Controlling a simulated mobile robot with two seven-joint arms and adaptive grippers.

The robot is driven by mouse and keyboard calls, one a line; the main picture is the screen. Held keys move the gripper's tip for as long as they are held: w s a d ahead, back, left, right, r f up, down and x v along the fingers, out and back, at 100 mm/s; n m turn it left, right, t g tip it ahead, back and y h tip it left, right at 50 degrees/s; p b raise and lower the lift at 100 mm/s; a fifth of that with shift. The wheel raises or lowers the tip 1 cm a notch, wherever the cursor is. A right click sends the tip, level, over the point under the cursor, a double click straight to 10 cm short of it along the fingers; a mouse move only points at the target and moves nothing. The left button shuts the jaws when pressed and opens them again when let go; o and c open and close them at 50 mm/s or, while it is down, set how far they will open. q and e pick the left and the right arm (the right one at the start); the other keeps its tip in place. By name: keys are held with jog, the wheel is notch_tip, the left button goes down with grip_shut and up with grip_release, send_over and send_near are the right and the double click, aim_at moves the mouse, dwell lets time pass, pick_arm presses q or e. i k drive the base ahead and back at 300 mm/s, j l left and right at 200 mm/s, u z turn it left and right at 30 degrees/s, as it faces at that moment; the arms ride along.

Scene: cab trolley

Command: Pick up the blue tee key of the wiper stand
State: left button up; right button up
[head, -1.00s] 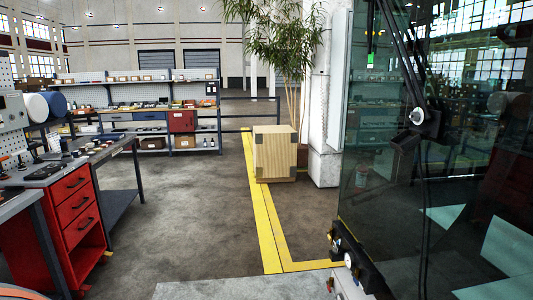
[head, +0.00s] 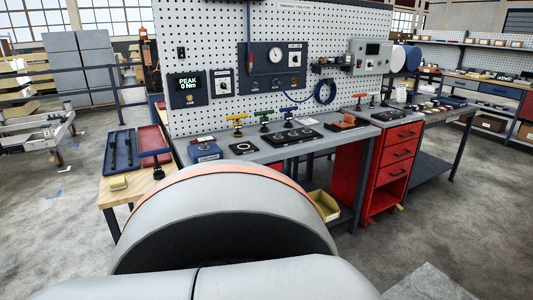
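A small blue tee key (head: 289,111) stands upright at the workbench, in line to the right of a green tee key (head: 264,114) and a yellow tee key (head: 237,119). A dark flat stand (head: 291,136) with round fittings lies at the foot of the blue key. I cannot read any label that names the wiper stand. Neither of my grippers is in view. A large grey rounded part of my own arm fills the lower middle of the head view and hides the bench front.
A pegboard (head: 215,35) with gauges and a display rises behind the bench. A red drawer cabinet (head: 395,155) stands to the right. A wooden table (head: 112,192) with trays stands left, and a yellow bin (head: 324,205) sits below the bench.

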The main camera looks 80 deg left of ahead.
aim_at(157, 164)
jog(key=u, duration=3.4)
jog(key=i+j, duration=0.25)
jog(key=i+j+z, duration=0.15)
jog(key=j, duration=0.3)
jog(key=i+j, duration=0.25)
jog(key=i+j+z, duration=0.15)
jog(key=j, duration=0.35)
jog(key=i+j, duration=0.25)
jog(key=j, duration=0.15)
jog(key=z, duration=0.05)
